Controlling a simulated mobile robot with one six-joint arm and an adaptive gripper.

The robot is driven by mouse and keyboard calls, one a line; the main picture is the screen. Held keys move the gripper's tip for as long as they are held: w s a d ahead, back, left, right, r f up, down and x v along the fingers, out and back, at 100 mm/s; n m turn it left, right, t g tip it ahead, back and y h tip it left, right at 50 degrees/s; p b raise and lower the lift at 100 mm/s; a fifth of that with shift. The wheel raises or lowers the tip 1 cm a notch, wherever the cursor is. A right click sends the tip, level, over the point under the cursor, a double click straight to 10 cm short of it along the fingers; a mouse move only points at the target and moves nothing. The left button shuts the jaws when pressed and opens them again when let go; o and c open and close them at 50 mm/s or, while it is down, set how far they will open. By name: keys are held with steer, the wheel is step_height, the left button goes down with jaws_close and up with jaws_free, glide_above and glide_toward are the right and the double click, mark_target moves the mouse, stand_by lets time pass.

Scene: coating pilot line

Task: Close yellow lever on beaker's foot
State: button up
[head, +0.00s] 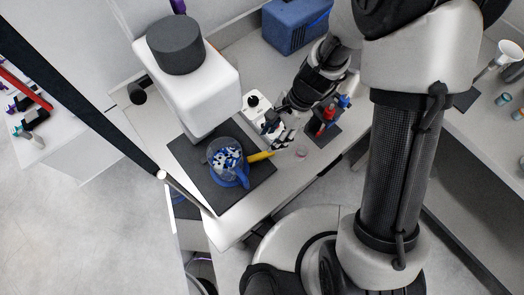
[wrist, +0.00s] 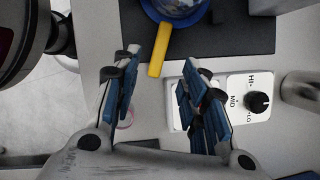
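The clear beaker (head: 222,150) with blue and white pieces inside stands in a blue foot (head: 240,181) on a dark mat. The yellow lever (head: 261,156) sticks out from the foot to the right in the head view. In the wrist view the lever (wrist: 160,50) points down from the blue foot (wrist: 172,12), slightly slanted. My gripper (head: 277,138) is just beyond the lever's free end. In the wrist view my gripper (wrist: 160,70) is open, with the lever's end near the gap between the fingertips. Contact cannot be told.
A white control box (wrist: 240,88) with a black knob (wrist: 258,102) is close beside the right finger. A white machine with a grey cylinder (head: 176,45) overhangs the dark mat (head: 195,178). A rack with red and blue items (head: 327,122) and a small clear dish (head: 301,153) are nearby.

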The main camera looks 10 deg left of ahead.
mark_target(260, 155)
steer(key=b+x, duration=0.2)
steer(key=x, duration=0.7)
steer(key=shift+a+f+b, duration=0.15)
steer(key=shift+f+b, duration=0.25)
jaws_close()
